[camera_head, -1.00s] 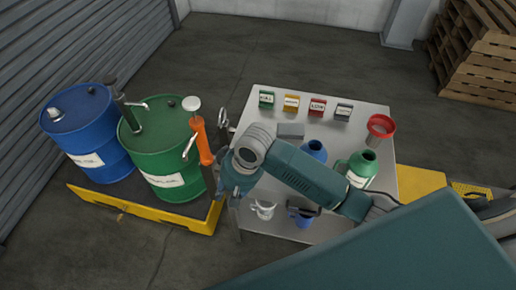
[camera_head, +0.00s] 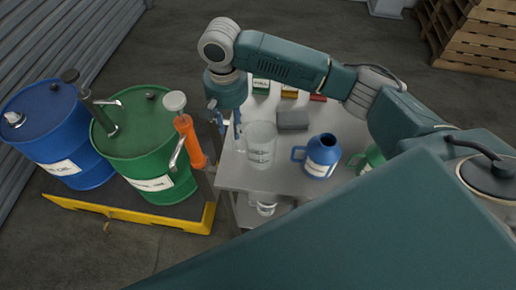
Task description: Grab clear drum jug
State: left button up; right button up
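A clear jug (camera_head: 262,148) with printed markings stands upright on the grey table (camera_head: 232,176), near its left edge. My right gripper (camera_head: 227,128) is at the table's left edge, just left of the jug and pointing down. Its fingers look apart, with nothing seen held between them. I cannot tell whether a finger touches the jug. Another clear vessel (camera_head: 266,208) shows partly on the lower shelf. My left gripper is not in view.
A blue jug (camera_head: 321,156) stands right of the clear jug, with a green jug (camera_head: 368,160) partly hidden beyond it. A grey block (camera_head: 292,119) lies behind. Left are a green drum (camera_head: 150,150), a blue drum (camera_head: 62,135) and an orange pump (camera_head: 190,140).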

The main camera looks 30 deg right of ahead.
aim_at(235, 150)
jog(key=shift+s+f, duration=0.3)
jog(key=shift+f, duration=0.15)
notch_tip(235, 150, down, 5)
jog(key=shift+w+f, duration=0.1)
jog(key=shift+f, duration=0.05)
jog(key=shift+s+f+p, duration=0.2)
jog(key=shift+f+p, duration=0.6)
jog(key=shift+f, duration=1.9)
grip_shut()
